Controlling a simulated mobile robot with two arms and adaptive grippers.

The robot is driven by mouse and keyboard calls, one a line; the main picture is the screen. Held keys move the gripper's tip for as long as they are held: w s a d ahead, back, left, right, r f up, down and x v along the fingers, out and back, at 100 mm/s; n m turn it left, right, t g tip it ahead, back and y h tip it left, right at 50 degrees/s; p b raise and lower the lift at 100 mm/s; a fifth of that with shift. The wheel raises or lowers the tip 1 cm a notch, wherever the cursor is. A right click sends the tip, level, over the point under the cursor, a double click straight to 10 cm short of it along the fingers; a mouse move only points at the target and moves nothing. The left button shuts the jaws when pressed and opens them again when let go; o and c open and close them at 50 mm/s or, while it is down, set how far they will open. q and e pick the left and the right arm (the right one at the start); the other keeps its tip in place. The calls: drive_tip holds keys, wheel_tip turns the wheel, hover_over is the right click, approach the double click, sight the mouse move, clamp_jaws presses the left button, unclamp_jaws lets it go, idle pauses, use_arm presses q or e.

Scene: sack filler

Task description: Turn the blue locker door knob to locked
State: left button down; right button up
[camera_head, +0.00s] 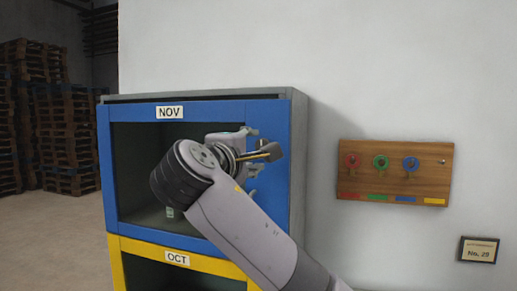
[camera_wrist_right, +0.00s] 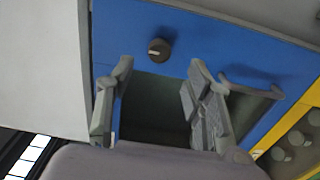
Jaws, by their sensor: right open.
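The blue locker door (camera_head: 135,112), labelled NOV, is the upper one of the stack and looks closed, with a dark window. It also shows in the right wrist view (camera_wrist_right: 215,45). Its round dark knob (camera_wrist_right: 159,50) has a small pale mark; I cannot tell which setting it points to. The knob is hidden behind my right arm in the head view. My right gripper (camera_wrist_right: 160,68) is open and empty, its fingers toward the door, with the knob seen between and just beyond the tips. In the head view my right gripper (camera_head: 257,152) covers the door's right side. My left gripper is out of view.
A grey handle (camera_wrist_right: 250,86) is on the blue door near one finger. The yellow OCT door (camera_head: 140,258) is below. A wooden board (camera_head: 432,172) with red, green and blue tagged keys hangs on the wall at right. Pallets (camera_head: 68,140) stand far left.

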drive_tip(key=v, duration=0.4)
drive_tip(key=shift+s, duration=0.2)
drive_tip(key=shift+f, duration=0.1)
